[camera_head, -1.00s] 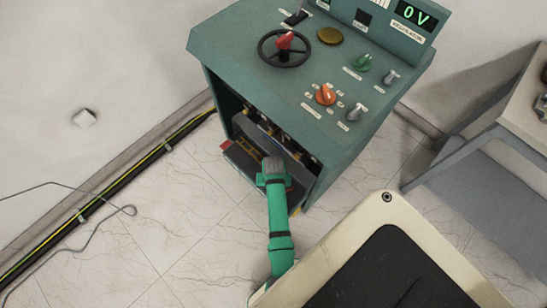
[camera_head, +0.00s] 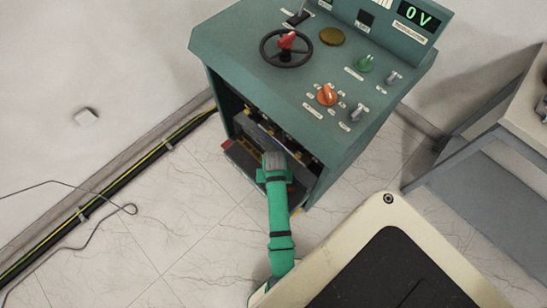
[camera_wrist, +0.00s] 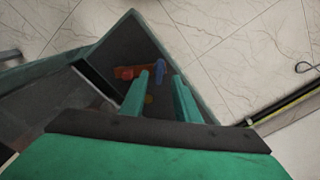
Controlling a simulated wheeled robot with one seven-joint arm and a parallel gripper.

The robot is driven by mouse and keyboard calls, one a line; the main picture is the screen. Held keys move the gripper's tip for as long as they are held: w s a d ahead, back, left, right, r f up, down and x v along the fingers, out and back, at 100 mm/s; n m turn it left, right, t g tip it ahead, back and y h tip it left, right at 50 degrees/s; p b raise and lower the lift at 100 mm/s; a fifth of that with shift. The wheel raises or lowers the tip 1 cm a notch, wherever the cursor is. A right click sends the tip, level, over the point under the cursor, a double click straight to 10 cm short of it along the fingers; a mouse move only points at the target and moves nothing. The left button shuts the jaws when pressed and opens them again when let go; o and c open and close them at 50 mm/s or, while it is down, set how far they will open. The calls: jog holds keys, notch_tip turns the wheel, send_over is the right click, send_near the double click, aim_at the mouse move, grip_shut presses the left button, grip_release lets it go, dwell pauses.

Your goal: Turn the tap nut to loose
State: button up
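The green transformer cabinet (camera_head: 330,60) has an open front, with a row of small brass-coloured fittings (camera_head: 299,155) inside. I cannot tell which one is the tap nut. My arm reaches up to this opening; in the head view my fingertips are hidden in it. In the wrist view my gripper (camera_wrist: 161,95) is open, its two green fingers apart inside the cabinet's dark interior. A small yellowish piece (camera_wrist: 149,99) shows between the fingers, with a blue part (camera_wrist: 160,71) and a red part (camera_wrist: 129,72) beyond them. I see no contact with the fingers.
The cabinet's top carries a black handwheel (camera_head: 286,48), an orange knob (camera_head: 327,94) and a display (camera_head: 417,14) reading 0 V. Cabinet walls and a lower ledge enclose my gripper closely. A grey bench (camera_head: 490,150) stands right. Cables (camera_head: 110,180) run along the left wall.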

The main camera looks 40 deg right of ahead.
notch_tip(320, 180, up, 8)
jog(key=shift+f, duration=0.15)
jog(key=shift+f, duration=0.1)
